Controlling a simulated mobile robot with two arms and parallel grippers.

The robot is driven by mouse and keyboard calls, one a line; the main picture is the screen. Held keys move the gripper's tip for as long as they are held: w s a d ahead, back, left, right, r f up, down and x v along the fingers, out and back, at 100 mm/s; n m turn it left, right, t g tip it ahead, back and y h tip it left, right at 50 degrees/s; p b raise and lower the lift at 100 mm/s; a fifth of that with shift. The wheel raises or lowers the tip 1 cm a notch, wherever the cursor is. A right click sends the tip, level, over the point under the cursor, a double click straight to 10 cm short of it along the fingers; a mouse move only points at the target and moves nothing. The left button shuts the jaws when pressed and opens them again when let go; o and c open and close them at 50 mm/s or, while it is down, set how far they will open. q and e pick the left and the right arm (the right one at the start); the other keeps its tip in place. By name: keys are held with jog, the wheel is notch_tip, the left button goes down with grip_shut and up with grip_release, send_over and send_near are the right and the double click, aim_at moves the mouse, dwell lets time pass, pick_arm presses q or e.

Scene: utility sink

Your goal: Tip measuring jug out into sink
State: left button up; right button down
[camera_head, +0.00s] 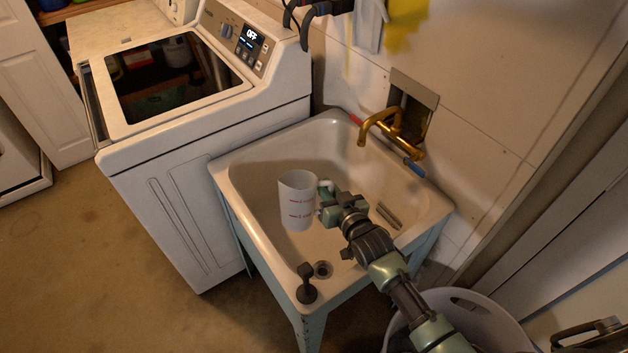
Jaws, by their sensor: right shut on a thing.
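The measuring jug (298,203) is a white translucent cup with red markings. It is upright, or nearly so, over the basin of the utility sink (243,214). My right gripper (326,199) is shut on the jug at its right side, and the arm comes in from the lower right. The jug's contents cannot be made out. My left gripper is not in view.
A brass faucet (381,127) with red and blue handles rises at the sink's back. A dark object (306,284) stands on the front rim. A white washer (208,184) adjoins the left side. A pale laundry basket (478,304) stands at the lower right. Floor at left is clear.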

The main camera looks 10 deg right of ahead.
notch_tip(320, 180, down, 8)
jog(key=w+m+g+b, duration=0.1)
jog(key=m+g+b, duration=0.1)
jog(key=g+b, duration=0.1)
jog(key=shift+w+d+g+y, duration=0.3)
jog(key=shift+w+d+y, duration=0.05)
jog(key=shift+d+y, duration=0.1)
jog(key=shift+s, duration=0.1)
jog(key=shift+m+g, duration=0.3)
jog(key=shift+s+a+r+m+g+y+p, duration=0.15)
jog(key=shift+m+g+y+p, duration=0.15)
jog(key=shift+g, duration=0.2)
dwell(0.5)
jog(key=shift+s+a+r+m+g+y, duration=0.2)
jog(key=shift+m+g+y, duration=0.1)
jog(key=shift+g, duration=0.2)
jog(key=shift+s+a+r+m+g+y, duration=0.15)
jog(key=shift+s+m+g+y, duration=0.1)
jog(key=shift+g, duration=0.25)
dwell(0.8)
